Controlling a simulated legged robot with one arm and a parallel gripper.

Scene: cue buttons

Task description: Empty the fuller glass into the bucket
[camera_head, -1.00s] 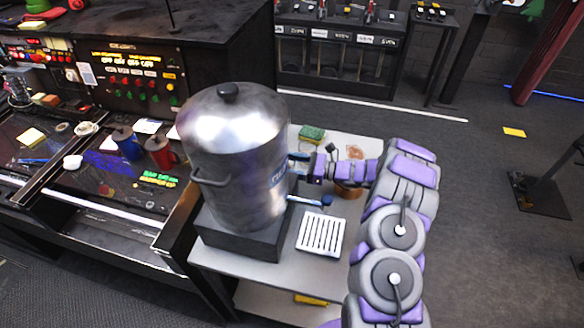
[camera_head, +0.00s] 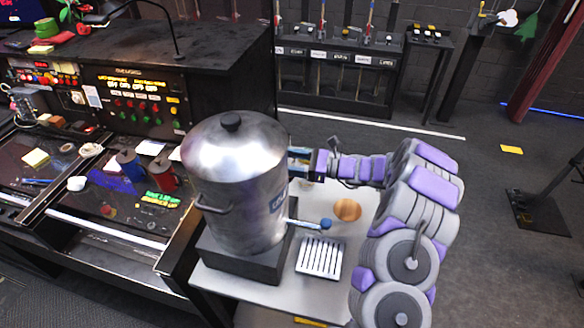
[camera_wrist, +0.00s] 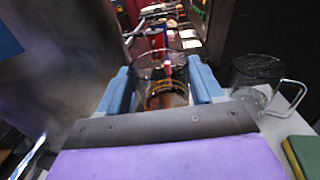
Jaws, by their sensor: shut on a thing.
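My gripper (camera_wrist: 160,88) has two blue fingers shut on a clear glass (camera_wrist: 165,72) with brown liquid low in it, in the wrist view. A second clear glass with a handle (camera_wrist: 257,72) stands to the right of it, outside the fingers; its contents are hard to make out. In the head view my gripper (camera_head: 300,160) reaches behind the right side of a large metal urn (camera_head: 235,165), and both glasses are hidden or too small to tell. I cannot pick out a bucket in either view.
The urn stands on a dark block (camera_head: 240,260) on a pale table (camera_head: 225,285), its blue-handled tap (camera_head: 325,224) pointing right. A slotted white tray (camera_head: 320,258) and a round wooden coaster (camera_head: 347,209) lie nearby. A green sponge (camera_wrist: 303,155) is at the wrist view's lower right.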

